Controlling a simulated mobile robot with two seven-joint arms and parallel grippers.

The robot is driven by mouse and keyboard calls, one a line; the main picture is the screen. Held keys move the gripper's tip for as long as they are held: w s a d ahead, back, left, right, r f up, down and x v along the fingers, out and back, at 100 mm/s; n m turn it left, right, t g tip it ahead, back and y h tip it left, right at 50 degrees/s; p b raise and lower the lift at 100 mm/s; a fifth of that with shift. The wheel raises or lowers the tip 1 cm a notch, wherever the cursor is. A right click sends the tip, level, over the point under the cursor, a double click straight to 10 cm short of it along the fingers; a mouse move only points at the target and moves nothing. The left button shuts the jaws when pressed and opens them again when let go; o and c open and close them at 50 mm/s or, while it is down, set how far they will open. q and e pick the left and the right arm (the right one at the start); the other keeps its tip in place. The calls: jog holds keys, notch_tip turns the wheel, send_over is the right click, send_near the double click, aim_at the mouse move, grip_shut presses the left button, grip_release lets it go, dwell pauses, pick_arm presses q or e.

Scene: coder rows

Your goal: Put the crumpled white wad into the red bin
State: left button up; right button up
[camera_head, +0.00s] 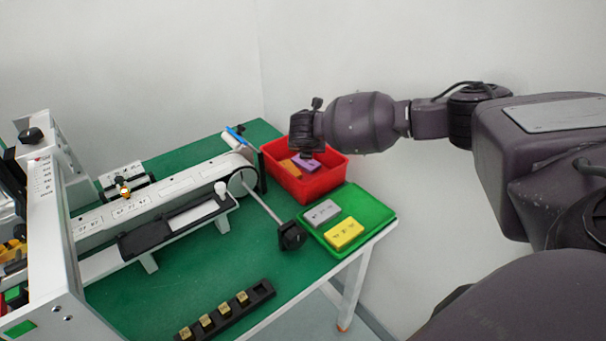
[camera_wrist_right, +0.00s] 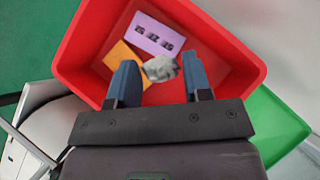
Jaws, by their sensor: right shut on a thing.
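The red bin (camera_head: 325,178) stands at the back right of the green table; an orange block (camera_head: 290,168) and a purple block (camera_head: 306,163) lie in it. My right gripper (camera_head: 306,153) is over the bin, pointing down. In the right wrist view, the crumpled white wad (camera_wrist_right: 160,68) sits between the blue fingers of my right gripper (camera_wrist_right: 160,82), which is shut on it. The bin's floor and walls (camera_wrist_right: 262,68) surround the wad in that view. The wad is hidden in the head view. My left gripper is not in view.
A green tray (camera_head: 378,212) with a grey block (camera_head: 322,213) and a yellow block (camera_head: 343,233) stands in front of the bin. A conveyor (camera_head: 150,200) runs to the bin's left. A black rack (camera_head: 227,312) with several small blocks lies at the table's front.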

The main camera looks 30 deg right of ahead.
jog(key=shift+f+b, duration=0.3)
jog(key=shift+f, duration=0.5)
jog(key=shift+r, duration=0.15)
jog(key=o, duration=1)
jog(key=shift+c, duration=0.2)
